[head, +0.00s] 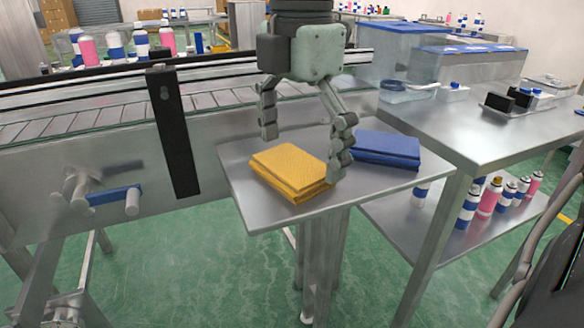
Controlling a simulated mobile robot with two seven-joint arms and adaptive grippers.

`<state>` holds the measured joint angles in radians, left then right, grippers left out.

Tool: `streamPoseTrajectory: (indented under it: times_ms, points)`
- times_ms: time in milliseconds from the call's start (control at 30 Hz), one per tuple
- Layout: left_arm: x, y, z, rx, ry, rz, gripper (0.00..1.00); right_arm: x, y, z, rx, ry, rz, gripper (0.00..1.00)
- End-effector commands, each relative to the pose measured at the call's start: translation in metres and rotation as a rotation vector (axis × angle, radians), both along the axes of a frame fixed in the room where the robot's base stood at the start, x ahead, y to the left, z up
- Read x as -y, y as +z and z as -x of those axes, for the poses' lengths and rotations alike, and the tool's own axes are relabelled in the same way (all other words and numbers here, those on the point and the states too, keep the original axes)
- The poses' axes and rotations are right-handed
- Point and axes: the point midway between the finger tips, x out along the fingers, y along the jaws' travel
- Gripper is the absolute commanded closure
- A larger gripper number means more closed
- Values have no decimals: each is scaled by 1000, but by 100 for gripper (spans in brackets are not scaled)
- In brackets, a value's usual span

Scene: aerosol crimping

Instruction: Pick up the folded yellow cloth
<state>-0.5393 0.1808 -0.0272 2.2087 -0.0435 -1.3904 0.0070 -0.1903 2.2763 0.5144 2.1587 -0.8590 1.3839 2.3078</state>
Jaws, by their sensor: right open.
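The folded yellow cloth (287,172) lies flat on a small metal side table (275,215), near its left side. My right gripper (303,155) comes down from above with its fingers spread wide. One finger hangs behind the cloth's far edge, and the other hangs at the cloth's right end, overlapping it in the picture. I cannot tell whether that finger touches the cloth. Nothing is held between the fingers. My left gripper is not in the picture.
A folded blue cloth (387,150) lies just right of the gripper on the same table. A conveyor (110,118) runs behind. A metal bench (440,125) with clear blue-lidded bins (395,60) stands to the right, with several cans (487,197) on its lower shelf.

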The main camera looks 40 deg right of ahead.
Motion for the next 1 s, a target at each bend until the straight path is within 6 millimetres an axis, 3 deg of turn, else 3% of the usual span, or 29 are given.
streamPoseTrajectory:
  times_ms: [33, 367, 767, 867, 1000]
  points:
    - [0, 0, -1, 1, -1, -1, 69, 0, 0, 0, 0, 0, 0, 0]
    - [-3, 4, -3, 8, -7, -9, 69, 0, 1, 0, 0, 0, 0, 39]
    - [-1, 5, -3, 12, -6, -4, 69, 0, 10, -1, 3, -2, 2, 39]
    - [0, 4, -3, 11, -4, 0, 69, 0, 22, -1, 4, -1, 2, 39]
    - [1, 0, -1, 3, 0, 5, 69, 0, 53, -2, 7, -3, 3, 39]
